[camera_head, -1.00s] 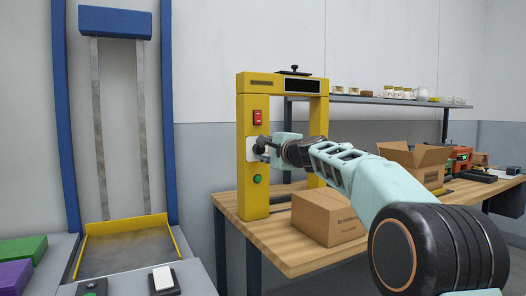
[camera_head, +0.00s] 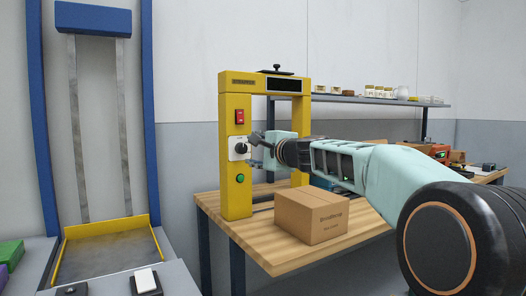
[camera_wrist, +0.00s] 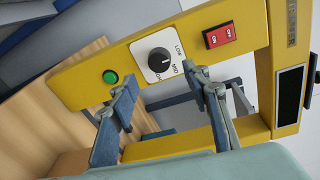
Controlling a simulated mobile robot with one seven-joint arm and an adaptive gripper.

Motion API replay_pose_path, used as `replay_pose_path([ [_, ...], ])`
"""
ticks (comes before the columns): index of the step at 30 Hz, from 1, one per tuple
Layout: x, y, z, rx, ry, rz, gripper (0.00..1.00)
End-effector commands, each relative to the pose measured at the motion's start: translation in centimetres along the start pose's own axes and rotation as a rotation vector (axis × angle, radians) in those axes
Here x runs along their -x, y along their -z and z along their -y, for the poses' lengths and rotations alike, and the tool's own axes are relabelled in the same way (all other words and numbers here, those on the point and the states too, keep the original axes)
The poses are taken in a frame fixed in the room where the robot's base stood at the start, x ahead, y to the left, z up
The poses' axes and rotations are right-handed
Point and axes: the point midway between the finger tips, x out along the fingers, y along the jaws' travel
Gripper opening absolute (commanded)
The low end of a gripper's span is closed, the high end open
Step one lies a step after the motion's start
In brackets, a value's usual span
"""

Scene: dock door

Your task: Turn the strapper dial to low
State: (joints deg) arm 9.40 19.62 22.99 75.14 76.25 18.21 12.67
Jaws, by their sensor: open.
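The strapper (camera_head: 236,180) is a yellow frame on the wooden bench. Its dial (camera_head: 241,148) is a black knob on a white plate, between a red switch above and a green button below. I cannot tell for sure which label the knob's mark points at. My gripper (camera_head: 256,146) is open just right of the dial, apart from it. In the wrist view its fingers (camera_wrist: 161,72) stand to either side below the dial, with nothing between them.
A red switch (camera_wrist: 219,35) and a green button (camera_wrist: 110,77) flank the dial closely. A closed cardboard box (camera_head: 312,216) stands on the bench (camera_head: 268,258) below my arm. A shelf (camera_head: 360,101) with jars runs behind.

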Motion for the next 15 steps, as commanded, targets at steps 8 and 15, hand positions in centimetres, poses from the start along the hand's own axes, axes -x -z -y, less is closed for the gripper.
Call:
replay_pose_path([
  [8, 4.4, 0.0, 0.1, 0.002, 0.001, -0.003, 0.43],
  [15, 6.0, 0.0, 0.0, 0.002, 0.000, -0.002, 0.43],
])
